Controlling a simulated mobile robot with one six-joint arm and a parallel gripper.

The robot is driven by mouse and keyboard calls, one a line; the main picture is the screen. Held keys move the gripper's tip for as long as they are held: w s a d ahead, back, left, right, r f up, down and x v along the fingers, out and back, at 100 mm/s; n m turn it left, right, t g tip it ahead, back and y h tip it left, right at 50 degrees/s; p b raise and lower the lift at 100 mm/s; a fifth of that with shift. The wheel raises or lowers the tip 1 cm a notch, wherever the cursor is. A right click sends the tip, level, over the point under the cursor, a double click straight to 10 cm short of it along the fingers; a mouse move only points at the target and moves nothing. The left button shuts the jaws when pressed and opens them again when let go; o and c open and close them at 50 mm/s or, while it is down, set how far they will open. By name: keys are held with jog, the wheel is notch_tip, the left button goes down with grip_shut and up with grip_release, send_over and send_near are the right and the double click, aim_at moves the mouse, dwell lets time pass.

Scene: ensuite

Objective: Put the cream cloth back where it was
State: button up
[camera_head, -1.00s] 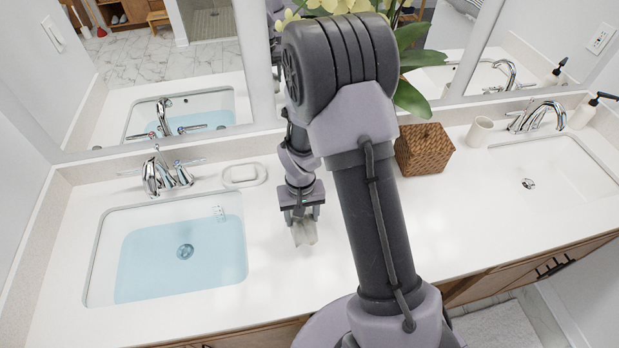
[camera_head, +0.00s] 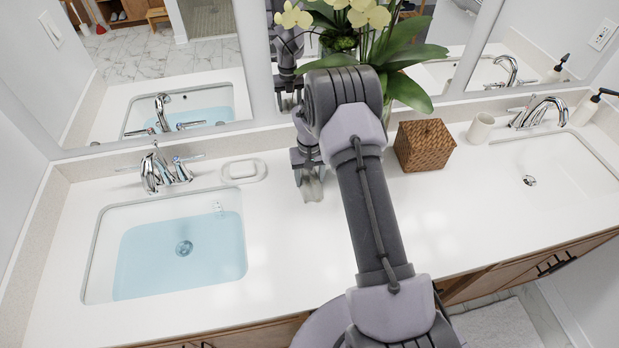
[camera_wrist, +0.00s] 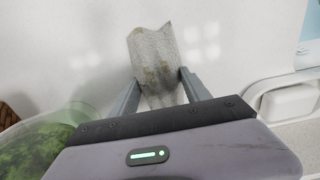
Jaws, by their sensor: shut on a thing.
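The cloth (camera_wrist: 157,62) is a small greyish piece with brownish stains, held between the two fingers of my gripper (camera_wrist: 160,88) in the wrist view. In the head view the cloth (camera_head: 312,188) hangs below my gripper (camera_head: 311,172), over the white counter (camera_head: 285,245) between the left basin and the wicker box. My gripper is shut on it. I cannot tell whether the cloth's lower edge touches the counter. My arm hides part of the counter behind and to the right.
The left basin (camera_head: 135,220) holds blue water. A soap dish (camera_head: 243,171) lies left of my gripper. A wicker box (camera_head: 424,146), a cup (camera_head: 481,128) and a potted orchid (camera_head: 415,55) stand to the right and behind. The front middle counter is clear.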

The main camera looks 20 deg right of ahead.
jog(key=o, duration=1.2)
notch_tip(320, 180, up, 17)
jog(key=a+p, duration=0.1)
jog(key=p, duration=0.1)
notch_tip(320, 180, up, 13)
jog(key=t, duration=0.2)
send_over(306, 181)
jog(key=s+a, duration=0.5)
jog(key=s, duration=0.1)
jog(key=s+a+r+m+t+y, duration=0.1)
jog(key=s+a+r, duration=0.2)
jog(key=s, duration=0.5)
jog(key=s+a+r+t, duration=0.2)
jog(key=s+a+r, duration=0.1)
jog(key=s, duration=0.5)
jog(key=s+a+r+m+t+y, duration=0.1)
jog(key=s+a+r, duration=0.2)
jog(key=s, duration=0.5)
notch_tip(306, 181, down, 16)
jog(key=b, duration=1.5)
jog(key=shift+s+b, duration=0.15)
jog(key=shift+b, duration=0.2)
